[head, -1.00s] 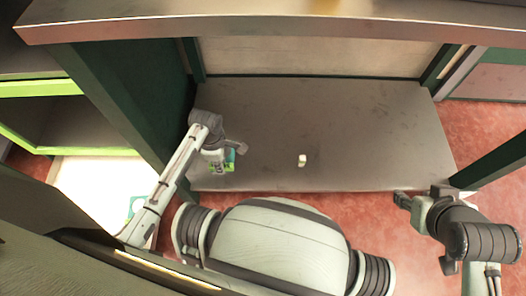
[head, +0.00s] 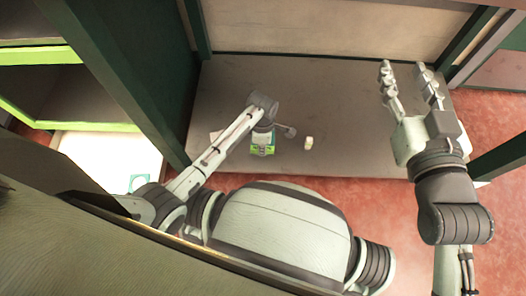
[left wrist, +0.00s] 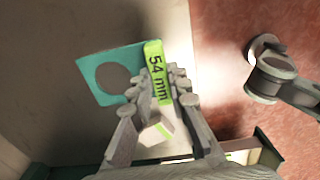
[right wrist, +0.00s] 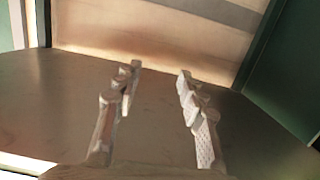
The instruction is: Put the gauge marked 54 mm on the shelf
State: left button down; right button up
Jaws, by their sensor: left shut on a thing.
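The gauge marked 54 mm (left wrist: 158,72) has a lime-green handle with black lettering and a teal plate with a round hole. My left gripper (left wrist: 157,90) is shut on its handle. In the head view the gauge's green part (head: 262,150) shows at my left gripper (head: 262,138), over the front part of a grey shelf board (head: 330,85). I cannot tell whether the gauge touches the board. My right gripper (head: 405,68) is open and empty above the board's right side. In the right wrist view its spread fingers (right wrist: 160,70) have nothing between them.
A small pale block (head: 308,143) lies near the board's front edge, right of the gauge. Dark green posts and a side panel (head: 125,75) frame the board. At left is a lime-edged unit (head: 85,130) and a white surface with a teal item (head: 138,182). The board's middle is clear.

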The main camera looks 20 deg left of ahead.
pick_arm(q)
jog(key=shift+d+f, duration=0.1)
jog(key=shift+f, duration=0.2)
notch_tip(320, 180, down, 3)
jog(key=shift+f+b, duration=0.2)
jog(key=shift+b, duration=0.7)
pick_arm(e)
jog(key=s+a+r+t+y, duration=0.1)
jog(key=a+r+t+y, duration=0.1)
jog(key=r, duration=0.7)
jog(key=shift+s+a+t+y, duration=0.35)
jog(key=shift+a+t, duration=0.25)
jog(key=shift+t, duration=0.6)
pick_arm(q)
jog(key=shift+f, duration=0.2)
pick_arm(e)
jog(key=shift+r, duration=0.1)
pick_arm(q)
jog(key=c, duration=1.5)
grip_release()
jog(key=shift+o, duration=0.2)
